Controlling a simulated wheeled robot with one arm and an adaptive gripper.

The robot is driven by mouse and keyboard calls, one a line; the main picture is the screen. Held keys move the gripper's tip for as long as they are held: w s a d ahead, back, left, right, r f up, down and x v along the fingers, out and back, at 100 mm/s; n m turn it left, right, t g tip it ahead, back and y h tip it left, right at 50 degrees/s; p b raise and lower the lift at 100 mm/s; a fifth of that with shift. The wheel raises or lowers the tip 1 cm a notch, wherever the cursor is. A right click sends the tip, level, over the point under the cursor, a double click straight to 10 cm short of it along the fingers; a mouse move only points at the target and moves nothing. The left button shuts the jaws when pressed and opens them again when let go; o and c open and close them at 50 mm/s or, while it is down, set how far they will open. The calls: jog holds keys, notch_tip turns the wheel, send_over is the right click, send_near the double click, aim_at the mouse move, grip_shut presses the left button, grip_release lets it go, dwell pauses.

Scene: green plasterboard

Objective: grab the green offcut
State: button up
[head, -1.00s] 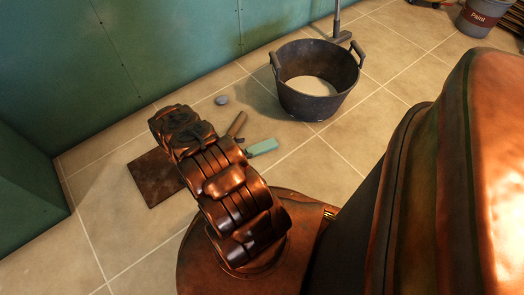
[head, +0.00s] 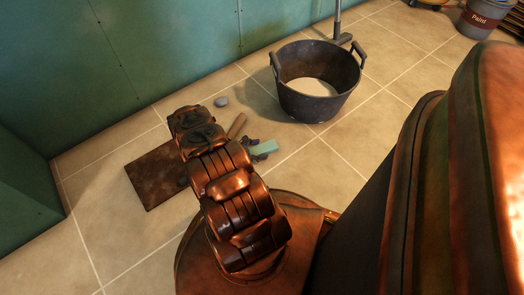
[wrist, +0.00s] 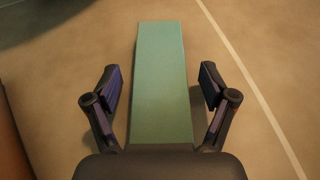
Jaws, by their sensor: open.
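The green offcut (wrist: 161,80) is a flat pale-green strip in the middle of the wrist view. In the head view the offcut (head: 265,147) lies on the tiled floor, partly hidden by my gripper (head: 256,148). In the wrist view my gripper (wrist: 160,78) is open, with one dark finger on each side of the strip and a gap on both sides. The near end of the strip is hidden behind the gripper's body. I cannot tell whether the fingertips touch the floor.
A black bucket (head: 293,108) with pale contents stands behind the offcut. A brown board (head: 149,178) lies left of my arm, and a wooden-looking handle (head: 237,125) lies close to the offcut. A grey lump (head: 221,102) sits near the green wall (head: 100,60).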

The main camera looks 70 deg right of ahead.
jog(key=c, duration=1.3)
jog(key=shift+r, duration=0.1)
jog(key=shift+c, duration=0.2)
